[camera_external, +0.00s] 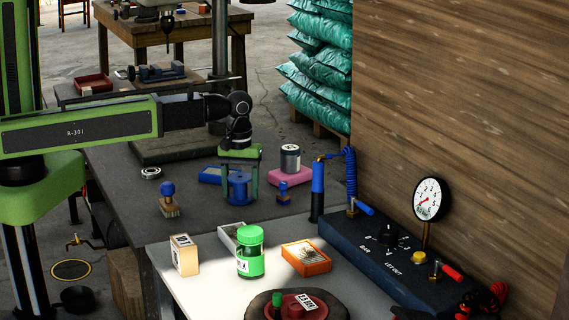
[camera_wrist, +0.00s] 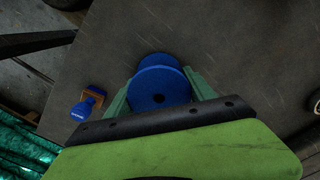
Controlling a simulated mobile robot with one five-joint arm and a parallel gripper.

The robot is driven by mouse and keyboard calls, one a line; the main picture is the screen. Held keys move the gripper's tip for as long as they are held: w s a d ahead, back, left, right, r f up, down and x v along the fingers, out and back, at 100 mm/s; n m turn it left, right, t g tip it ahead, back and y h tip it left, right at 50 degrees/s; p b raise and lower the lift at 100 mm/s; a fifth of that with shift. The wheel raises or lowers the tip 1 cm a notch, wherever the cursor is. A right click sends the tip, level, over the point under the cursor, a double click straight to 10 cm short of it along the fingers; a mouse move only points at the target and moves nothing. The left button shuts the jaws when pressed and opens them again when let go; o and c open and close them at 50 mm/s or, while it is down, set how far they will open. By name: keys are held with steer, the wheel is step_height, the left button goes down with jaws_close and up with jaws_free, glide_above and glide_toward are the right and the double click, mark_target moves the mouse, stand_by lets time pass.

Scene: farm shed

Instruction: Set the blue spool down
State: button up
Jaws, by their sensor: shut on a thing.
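The blue spool (camera_external: 239,186) is between the fingers of my gripper (camera_external: 240,180), over the dark table in the external view. The fingers stand on either side of it and are shut on it. The spool looks upright and at or very near the table top; I cannot tell whether it touches. In the wrist view the spool (camera_wrist: 160,84) shows its round blue end with a dark centre hole. The green fingers of my gripper (camera_wrist: 158,90) flank it there. The spool's lower part is partly hidden by the gripper in the wrist view.
A dark can (camera_external: 290,158) sits on a pink block (camera_external: 290,176). A green-lidded jar (camera_external: 250,252) stands in front on the lighter surface.

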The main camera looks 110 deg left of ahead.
mark_target(240, 176)
steer(key=shift+f, duration=0.25)
steer(key=o, duration=1.3)
steer(key=shift+r, duration=0.1)
steer(key=shift+o, duration=0.2)
steer(key=shift+r, duration=0.1)
step_height(240, 176, up, 12)
steer(key=p, duration=1.2)
steer(key=shift+r, duration=0.2)
steer(key=shift+f, duration=0.1)
